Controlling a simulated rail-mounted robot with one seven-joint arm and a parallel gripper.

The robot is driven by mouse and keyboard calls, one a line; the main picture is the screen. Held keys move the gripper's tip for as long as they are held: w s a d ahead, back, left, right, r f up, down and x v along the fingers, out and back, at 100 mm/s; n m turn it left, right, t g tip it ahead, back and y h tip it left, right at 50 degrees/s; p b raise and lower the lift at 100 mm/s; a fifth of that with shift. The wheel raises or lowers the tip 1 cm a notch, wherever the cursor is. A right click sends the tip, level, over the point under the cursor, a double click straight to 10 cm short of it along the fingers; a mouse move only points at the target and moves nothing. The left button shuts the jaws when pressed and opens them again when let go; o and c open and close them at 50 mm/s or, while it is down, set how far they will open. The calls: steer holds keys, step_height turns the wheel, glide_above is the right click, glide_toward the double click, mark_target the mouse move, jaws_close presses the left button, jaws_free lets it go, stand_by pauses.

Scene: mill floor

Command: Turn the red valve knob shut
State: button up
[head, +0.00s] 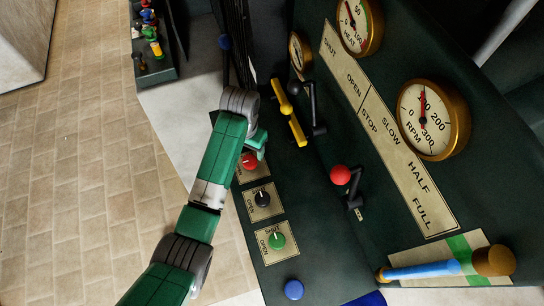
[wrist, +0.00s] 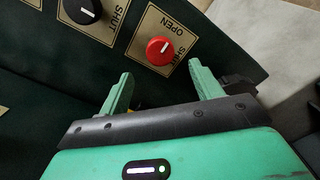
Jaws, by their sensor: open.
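The red valve knob (wrist: 160,50) is a round knob with a white pointer mark, set on a tan plate lettered SHUT and OPEN. In the wrist view it lies beyond my gripper (wrist: 160,85), between the lines of the two green fingers. The fingers are spread apart, with nothing between them, and do not touch the knob. In the head view the red knob (head: 249,161) shows just below my gripper (head: 257,143), partly covered by my arm. The exact gap between fingers and knob cannot be told.
A red-balled lever (head: 340,175) and yellow handles (head: 297,130) stand to the right. Gauges (head: 432,119) line the sloping panel.

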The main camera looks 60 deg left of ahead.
mark_target(249, 160)
step_height(249, 160, down, 7)
steer(key=shift+s+f+b, duration=0.1)
steer(key=shift+f+b, duration=0.1)
steer(key=shift+b, duration=0.3)
steer(key=shift+c, duration=0.3)
steer(key=c, duration=0.9)
